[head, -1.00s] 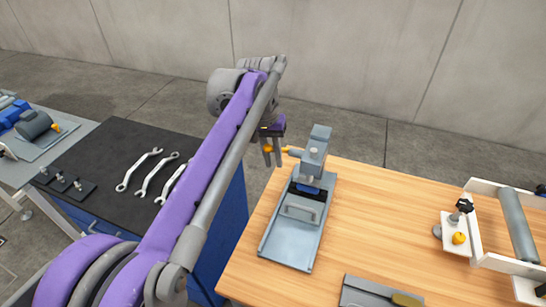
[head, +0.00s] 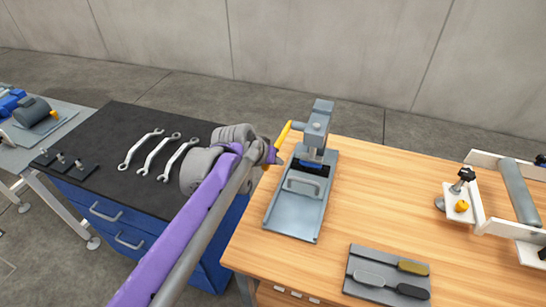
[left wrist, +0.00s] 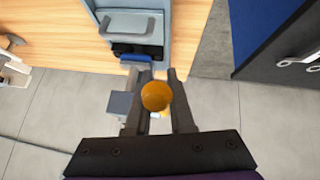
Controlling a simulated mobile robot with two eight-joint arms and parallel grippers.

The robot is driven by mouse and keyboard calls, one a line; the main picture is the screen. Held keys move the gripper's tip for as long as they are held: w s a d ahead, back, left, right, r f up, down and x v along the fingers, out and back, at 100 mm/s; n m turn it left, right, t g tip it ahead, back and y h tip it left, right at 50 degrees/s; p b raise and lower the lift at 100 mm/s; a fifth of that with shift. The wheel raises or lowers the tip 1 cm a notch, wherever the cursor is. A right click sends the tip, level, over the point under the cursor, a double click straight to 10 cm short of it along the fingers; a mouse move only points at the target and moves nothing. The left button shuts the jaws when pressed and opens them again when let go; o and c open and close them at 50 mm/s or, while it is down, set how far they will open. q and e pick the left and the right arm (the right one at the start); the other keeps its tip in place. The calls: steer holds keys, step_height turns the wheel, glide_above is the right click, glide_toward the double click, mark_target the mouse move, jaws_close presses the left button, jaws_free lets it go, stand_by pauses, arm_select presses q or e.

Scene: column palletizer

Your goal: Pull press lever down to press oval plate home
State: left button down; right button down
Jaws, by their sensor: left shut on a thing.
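The grey press (head: 318,125) stands at the back of its metal base plate (head: 294,215) on the wooden table. Its yellow lever (head: 284,134) slopes down to the left. My left gripper (head: 274,155) is shut on the lever's end. In the left wrist view the lever's round orange knob (left wrist: 156,96) sits between the two fingers (left wrist: 165,100). A dark piece with a blue part (head: 311,164) is under the press head. I cannot tell whether the oval plate is there, as the head covers it. My right gripper is out of view.
A grey tray (head: 355,263) with several oval pieces lies at the table's front. A white frame with a roller (head: 517,190) stands at the right. Wrenches (head: 160,157) lie on the dark cabinet top to the left. The table's middle is clear.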

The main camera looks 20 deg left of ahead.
arm_select(q)
steer(key=shift+w+f+t+b, duration=0.25)
steer(key=shift+f+t+b, duration=0.6)
steer(key=shift+f, duration=0.4)
steer(key=shift+w+f+t+b, duration=0.25)
steer(key=shift+f+t+b, duration=0.35)
steer(key=shift+f+t, duration=0.5)
steer(key=shift+f, duration=0.15)
steer(key=c, duration=0.8)
jaws_free()
steer(key=p+v, duration=0.1)
steer(key=v, duration=0.9)
steer(key=shift+s+a+r+p, duration=0.1)
steer(key=shift+s+r+p, duration=0.15)
steer(key=shift+r+p, duration=0.1)
